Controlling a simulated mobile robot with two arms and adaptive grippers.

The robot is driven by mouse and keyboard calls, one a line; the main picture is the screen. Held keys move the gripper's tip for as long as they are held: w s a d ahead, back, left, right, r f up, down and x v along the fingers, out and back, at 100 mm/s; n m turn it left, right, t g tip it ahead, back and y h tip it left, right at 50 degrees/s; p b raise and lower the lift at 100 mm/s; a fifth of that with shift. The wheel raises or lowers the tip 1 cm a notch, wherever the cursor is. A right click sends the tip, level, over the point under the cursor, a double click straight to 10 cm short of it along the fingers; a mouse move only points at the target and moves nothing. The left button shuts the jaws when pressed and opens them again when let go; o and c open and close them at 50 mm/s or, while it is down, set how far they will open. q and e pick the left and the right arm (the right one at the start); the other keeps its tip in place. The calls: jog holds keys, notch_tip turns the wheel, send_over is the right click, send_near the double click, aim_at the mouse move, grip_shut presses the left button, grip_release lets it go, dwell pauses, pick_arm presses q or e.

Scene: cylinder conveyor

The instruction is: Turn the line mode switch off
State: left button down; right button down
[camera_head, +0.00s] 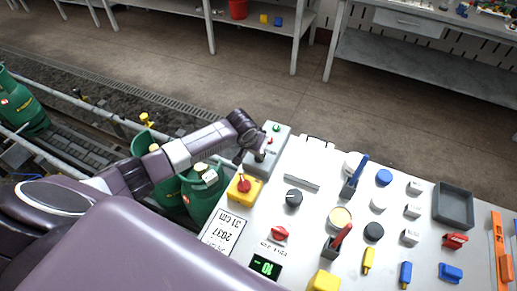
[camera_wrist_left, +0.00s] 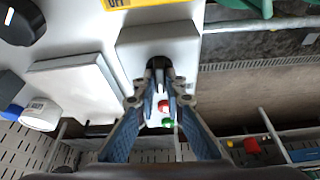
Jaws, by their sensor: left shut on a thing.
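A grey control box (camera_head: 279,140) stands at the panel's far left corner, with a green and a red button and a dark switch knob. In the left wrist view, this box (camera_wrist_left: 180,42) is seen from above, with its black knob (camera_wrist_left: 158,62) between my fingertips. My left gripper (camera_head: 257,157) is at the box. In the left wrist view, my left gripper (camera_wrist_left: 159,82) is shut on the knob. The fingers hide most of the knob, so its setting cannot be read. My right gripper is not in view.
A yellow box with a red button (camera_head: 244,186) is close to my left wrist. A black dial (camera_head: 293,198), a red knob (camera_head: 279,233) and several coloured parts are on the white panel (camera_head: 310,218). Green gas cylinders (camera_head: 203,190) stand under my left arm.

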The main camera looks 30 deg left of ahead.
pick_arm(q)
jog(key=shift+w+n, duration=0.1)
jog(key=shift+n, duration=0.2)
dwell(0.4)
jog(key=c, duration=2)
grip_release()
jog(key=shift+r, duration=0.1)
jog(key=v, duration=1.2)
jog(key=shift+d, duration=0.15)
